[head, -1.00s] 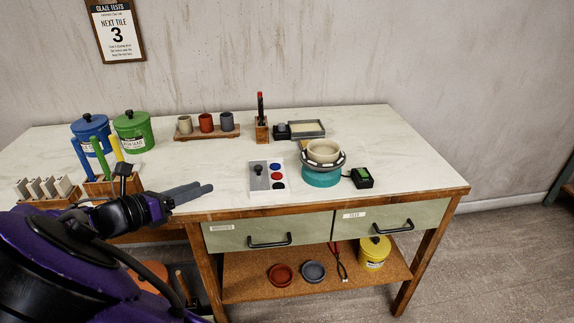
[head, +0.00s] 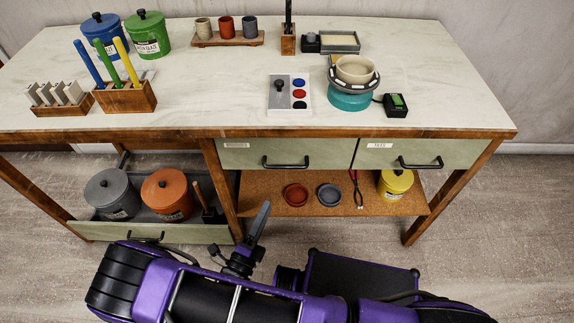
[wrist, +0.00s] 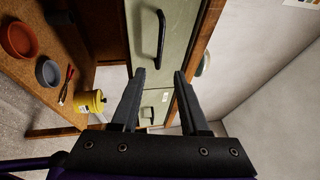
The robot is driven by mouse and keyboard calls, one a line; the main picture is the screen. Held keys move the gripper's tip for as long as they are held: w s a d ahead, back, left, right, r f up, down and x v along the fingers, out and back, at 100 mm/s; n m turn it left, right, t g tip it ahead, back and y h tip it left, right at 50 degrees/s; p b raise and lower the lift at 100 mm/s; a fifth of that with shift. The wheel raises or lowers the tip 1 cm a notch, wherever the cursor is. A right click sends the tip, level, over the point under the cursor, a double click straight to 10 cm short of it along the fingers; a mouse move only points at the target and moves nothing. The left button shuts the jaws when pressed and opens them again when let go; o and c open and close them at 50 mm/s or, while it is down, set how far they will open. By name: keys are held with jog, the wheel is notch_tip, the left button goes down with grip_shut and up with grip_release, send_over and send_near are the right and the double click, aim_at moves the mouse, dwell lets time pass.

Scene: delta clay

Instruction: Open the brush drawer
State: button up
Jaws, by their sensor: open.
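Two pale green drawers sit side by side under the tabletop. The left drawer (head: 318,154) has a black bar handle (head: 285,163) and a label too small to read. The right drawer (head: 424,152) has a like handle (head: 419,163) and a label that I cannot read surely. Both look shut. My gripper (head: 263,210) is low in front of the bench, apart from the drawers. In the wrist view my gripper (wrist: 159,74) is open and empty, its fingers toward the drawer fronts. The left drawer's handle (wrist: 160,36) shows just beyond the fingertips, touching neither.
A cork shelf (head: 270,204) below holds a red dish (head: 295,195), a grey dish (head: 329,195), tongs and a yellow tin (head: 394,184). A lower left tray (head: 150,231) holds a grey pot and an orange pot. Pots and tools stand on the tabletop. Floor in front is open.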

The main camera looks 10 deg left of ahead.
aim_at(285, 166)
jog(key=x, duration=1.4)
jog(key=shift+w, duration=0.2)
grip_shut()
dwell(0.8)
